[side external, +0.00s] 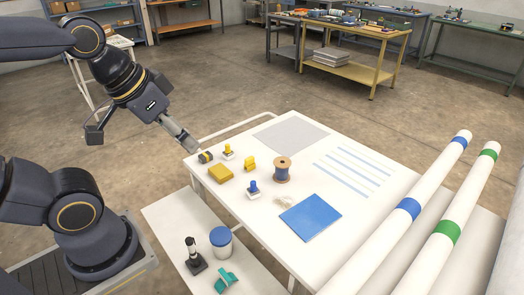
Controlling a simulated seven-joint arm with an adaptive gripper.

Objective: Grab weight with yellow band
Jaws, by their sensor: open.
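A small dark weight with a yellow band (205,157) lies near the left corner of the white table (243,222). My gripper (196,149) reaches down from the upper left, with its fingertips just above and left of the weight. The jaws are open, seen nearly edge-on, and the gap between them is hard to see. I cannot tell whether a fingertip touches the weight. The weight's side toward the gripper is partly hidden.
Close by are a yellow-handled stamp (228,152), a yellow block (221,173) and a smaller yellow piece (250,163). A spool (282,170), blue-handled stamp (253,190) and blue sheet (310,217) lie farther right. Long white rolls (385,230) run along the right side.

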